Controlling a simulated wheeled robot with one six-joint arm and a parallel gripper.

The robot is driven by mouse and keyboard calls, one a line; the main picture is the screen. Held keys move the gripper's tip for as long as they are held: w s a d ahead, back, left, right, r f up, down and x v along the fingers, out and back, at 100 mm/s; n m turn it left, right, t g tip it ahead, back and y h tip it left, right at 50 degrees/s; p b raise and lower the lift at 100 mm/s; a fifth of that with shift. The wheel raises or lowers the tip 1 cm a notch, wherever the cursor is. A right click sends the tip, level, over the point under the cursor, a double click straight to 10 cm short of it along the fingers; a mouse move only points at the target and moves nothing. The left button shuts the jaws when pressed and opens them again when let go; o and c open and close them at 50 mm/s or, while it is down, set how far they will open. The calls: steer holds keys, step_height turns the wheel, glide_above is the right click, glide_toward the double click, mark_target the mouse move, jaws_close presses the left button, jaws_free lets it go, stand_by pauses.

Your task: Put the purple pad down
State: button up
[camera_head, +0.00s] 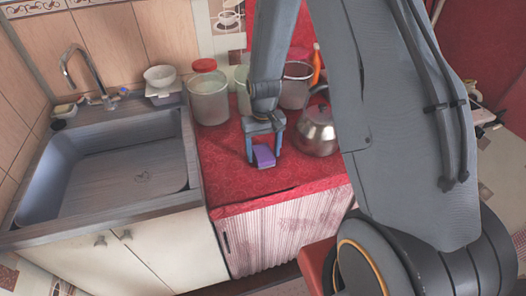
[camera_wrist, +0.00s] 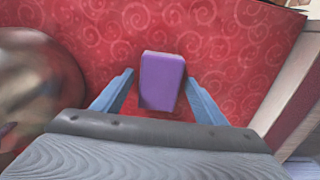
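The purple pad (camera_head: 264,156) is on the red patterned counter (camera_head: 232,183), near its front part. It also shows in the wrist view (camera_wrist: 161,80), between the two blue fingers. My gripper (camera_head: 264,150) points down around the pad, one finger on each side.
A metal kettle (camera_head: 317,131) stands close to the right of my gripper. A lidded jar (camera_head: 208,97) and a pot (camera_head: 296,86) stand behind. A grey sink (camera_head: 118,170) with a tap (camera_head: 85,68) lies to the left. The cloth left of the pad is clear.

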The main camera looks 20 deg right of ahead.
mark_target(264, 153)
step_height(264, 153, up, 12)
steer(key=b, duration=0.3)
steer(key=s+r+t, duration=0.1)
steer(key=s+r, duration=0.1)
steer(key=s, duration=1.4)
steer(key=shift+s+a+r, duration=0.15)
steer(key=shift+s+r, duration=0.15)
steer(key=shift+s, duration=0.1)
stand_by(0.3)
